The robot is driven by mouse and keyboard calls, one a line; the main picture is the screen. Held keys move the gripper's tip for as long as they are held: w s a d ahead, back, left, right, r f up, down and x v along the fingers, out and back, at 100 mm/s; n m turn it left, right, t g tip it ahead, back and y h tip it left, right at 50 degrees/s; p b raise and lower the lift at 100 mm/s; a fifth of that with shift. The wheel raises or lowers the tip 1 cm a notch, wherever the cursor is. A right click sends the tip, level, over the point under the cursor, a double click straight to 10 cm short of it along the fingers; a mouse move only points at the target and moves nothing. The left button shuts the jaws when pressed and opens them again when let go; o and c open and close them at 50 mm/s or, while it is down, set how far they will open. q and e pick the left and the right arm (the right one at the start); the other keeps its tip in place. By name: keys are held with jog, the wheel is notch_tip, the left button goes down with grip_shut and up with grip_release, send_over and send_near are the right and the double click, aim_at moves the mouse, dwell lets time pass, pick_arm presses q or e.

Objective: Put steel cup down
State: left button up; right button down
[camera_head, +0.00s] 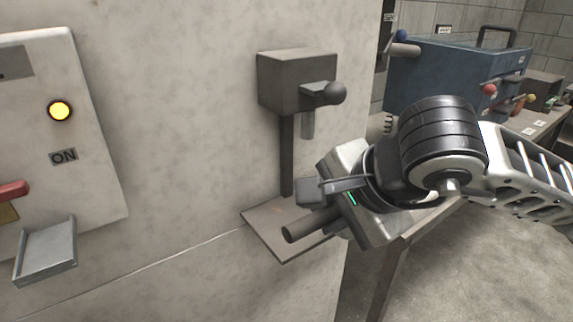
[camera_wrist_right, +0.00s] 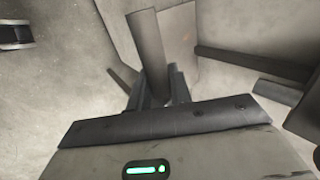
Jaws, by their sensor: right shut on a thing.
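A dull grey cylinder, which I take as the steel cup (camera_head: 307,226), lies on its side just over the small shelf plate (camera_head: 268,226) in the head view. My right gripper (camera_head: 330,210) is shut on it from the right. In the right wrist view the grey cylinder (camera_wrist_right: 148,42) points up and away between the fingers (camera_wrist_right: 160,90). Whether it touches the plate I cannot tell. My left gripper is not in view.
Above the plate, a wall-mounted grey box (camera_head: 296,78) has a black knob and a short tube (camera_head: 307,125) below it. A control panel (camera_head: 95,130) with a lit yellow lamp is at left. A blue machine (camera_head: 445,75) stands on a bench behind my right arm.

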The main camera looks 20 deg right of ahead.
jog(key=w+a, duration=0.1)
jog(key=w, duration=0.2)
jog(key=w+a, duration=0.1)
jog(key=w, duration=0.2)
jog(key=w+a, duration=0.1)
jog(key=w, duration=0.3)
jog(key=shift+a+p, duration=0.3)
jog(key=shift+p, duration=0.1)
jog(key=shift+f, duration=1.85)
jog(key=shift+f, duration=0.2)
jog(key=c, duration=1.3)
grip_release()
jog(key=shift+r, duration=0.1)
jog(key=shift+r+p, duration=0.25)
jog(key=shift+p, duration=0.1)
jog(key=v, duration=1.1)
jog(key=shift+s+r+b, duration=0.2)
jog(key=shift+r+b, duration=0.1)
jog(key=shift+r, duration=0.05)
